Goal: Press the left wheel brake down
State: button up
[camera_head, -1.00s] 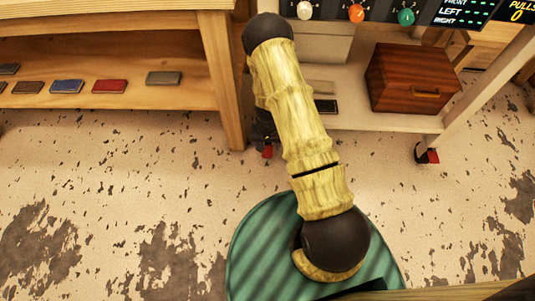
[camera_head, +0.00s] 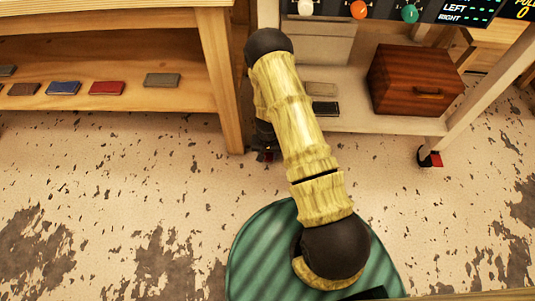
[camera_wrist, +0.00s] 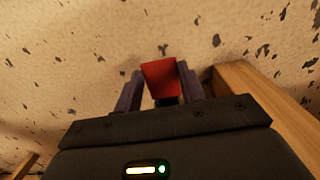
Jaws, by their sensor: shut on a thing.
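The red left wheel brake (camera_wrist: 160,80) shows in the wrist view between the two dark fingers of my gripper (camera_wrist: 160,73). My gripper is shut on it. How far the brake is tilted is hard to tell. The right wheel brake (camera_head: 436,159), also red, sticks out at the foot of the cart's right leg.
The cart's lower shelf (camera_head: 380,122) holds a wooden box (camera_head: 414,80). A wooden shelf unit (camera_head: 222,80) stands close on the left; its post (camera_wrist: 265,100) is near my gripper in the wrist view. The worn floor in front is clear.

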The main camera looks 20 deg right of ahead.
jog(key=shift+f+t+b, duration=0.2)
jog(key=shift+t+b, duration=0.1)
jog(key=shift+t, duration=0.1)
jog(key=shift+s+a+f+t+h+b, duration=0.1)
jog(key=shift+s+f+t+h+b, duration=0.3)
jog(key=shift+t, duration=0.5)
jog(key=shift+a+f+t+h, duration=0.1)
jog(key=shift+f+t+h, duration=0.2)
jog(key=shift+t, duration=0.4)
jog(key=shift+f+t+h, duration=0.2)
jog(key=shift+f+t, duration=0.1)
jog(key=shift+t, duration=0.4)
jog(key=o, duration=1)
jog(key=p+v, duration=0.8)
jog(key=v, duration=0.9)
jog(key=shift+s+r+p, duration=0.1)
jog(key=shift+r+p, duration=0.05)
jog(key=shift+p, duration=0.25)
